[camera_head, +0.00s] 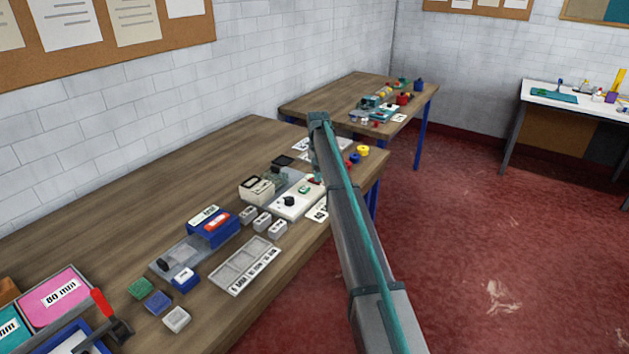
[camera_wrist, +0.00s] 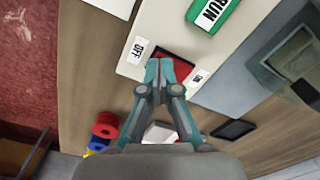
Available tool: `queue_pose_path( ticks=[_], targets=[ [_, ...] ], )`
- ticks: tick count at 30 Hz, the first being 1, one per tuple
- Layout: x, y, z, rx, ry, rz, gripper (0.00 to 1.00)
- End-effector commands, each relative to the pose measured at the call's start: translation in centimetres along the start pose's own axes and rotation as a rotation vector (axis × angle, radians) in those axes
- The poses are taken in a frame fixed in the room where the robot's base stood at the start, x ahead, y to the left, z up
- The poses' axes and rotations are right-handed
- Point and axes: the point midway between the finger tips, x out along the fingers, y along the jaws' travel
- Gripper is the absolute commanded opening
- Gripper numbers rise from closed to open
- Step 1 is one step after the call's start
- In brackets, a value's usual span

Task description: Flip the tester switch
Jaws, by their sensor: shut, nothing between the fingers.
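The tester is a white panel (camera_head: 293,206) on the near bench, with a black knob and a green label. In the wrist view its green RUN label (camera_wrist: 211,12) is at the top. The red tester switch (camera_wrist: 183,68) sits between an OFF label (camera_wrist: 138,49) on the left and an ON label (camera_wrist: 197,78) on the right. My gripper (camera_wrist: 159,66) is shut and empty, with its teal fingertips over the switch's left part, towards OFF. The tips partly hide the switch; I cannot tell whether they touch it. In the head view my arm mostly hides the gripper.
Left of the tester stand a cream meter box (camera_head: 257,189), small grey blocks (camera_head: 262,221) and a blue box (camera_head: 212,226). A labelled grey tray (camera_head: 245,266) lies in front. Red and yellow spools (camera_head: 362,151) stand near the bench's right end. The bench's back strip is clear.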

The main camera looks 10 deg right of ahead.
Motion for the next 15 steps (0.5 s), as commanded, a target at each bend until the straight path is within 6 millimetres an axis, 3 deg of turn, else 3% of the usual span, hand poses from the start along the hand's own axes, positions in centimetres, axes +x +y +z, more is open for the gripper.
queue_pose_path(
  ticks=[15],
  targets=[
    [-0.37,-0.01,-0.02,0.0,0.001,0.0,0.0]
  ],
)
